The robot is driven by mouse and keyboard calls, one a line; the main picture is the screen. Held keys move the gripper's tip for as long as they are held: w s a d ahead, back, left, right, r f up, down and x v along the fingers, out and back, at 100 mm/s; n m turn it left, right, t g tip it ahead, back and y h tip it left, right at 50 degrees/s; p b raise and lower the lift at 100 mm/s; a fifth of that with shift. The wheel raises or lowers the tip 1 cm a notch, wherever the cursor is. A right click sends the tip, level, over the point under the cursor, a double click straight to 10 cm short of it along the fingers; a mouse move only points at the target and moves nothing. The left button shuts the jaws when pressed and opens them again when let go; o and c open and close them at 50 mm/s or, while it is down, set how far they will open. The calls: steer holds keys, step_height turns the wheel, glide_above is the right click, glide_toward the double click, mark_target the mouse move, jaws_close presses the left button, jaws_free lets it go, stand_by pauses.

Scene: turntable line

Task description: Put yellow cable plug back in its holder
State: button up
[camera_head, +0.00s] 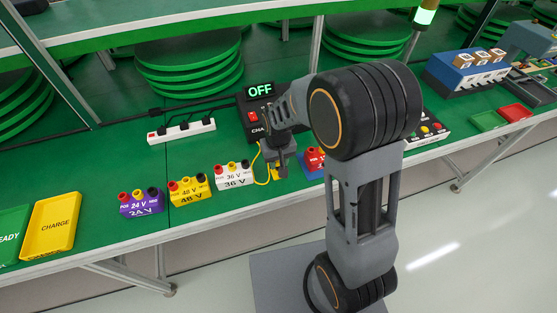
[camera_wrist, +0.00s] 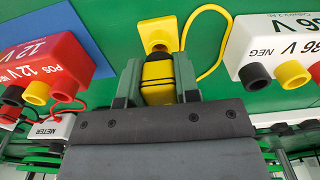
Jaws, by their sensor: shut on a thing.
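The yellow plug (camera_wrist: 158,82), with a black band, is between the green-grey fingers of my gripper (camera_wrist: 157,92) in the wrist view. The gripper is shut on it. A yellow block with a dark opening, which looks like the holder (camera_wrist: 157,30), stands just beyond the plug. I cannot tell whether the two touch. A yellow cable (camera_wrist: 212,68) loops beside them. In the head view my gripper (camera_head: 281,165) points down by the bench's front edge, right of the white 36 V box (camera_head: 235,177). The plug is mostly hidden there, and yellow shows beside the fingers.
The red 12 V box (camera_wrist: 45,55) and the 36 V box (camera_wrist: 275,45) flank my gripper. Yellow 48 V (camera_head: 189,189) and purple 24 V (camera_head: 141,203) boxes stand farther left. The switch box (camera_head: 252,118) behind shows OFF. A yellow CHARGE tray (camera_head: 50,226) lies far left.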

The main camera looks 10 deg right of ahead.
steer(key=shift+f+b, duration=0.6)
steer(key=shift+f, duration=0.3)
stand_by(1.3)
steer(key=o, duration=0.9)
steer(key=shift+r, duration=0.15)
steer(key=shift+r+p, duration=3)
steer(key=shift+r, duration=0.6)
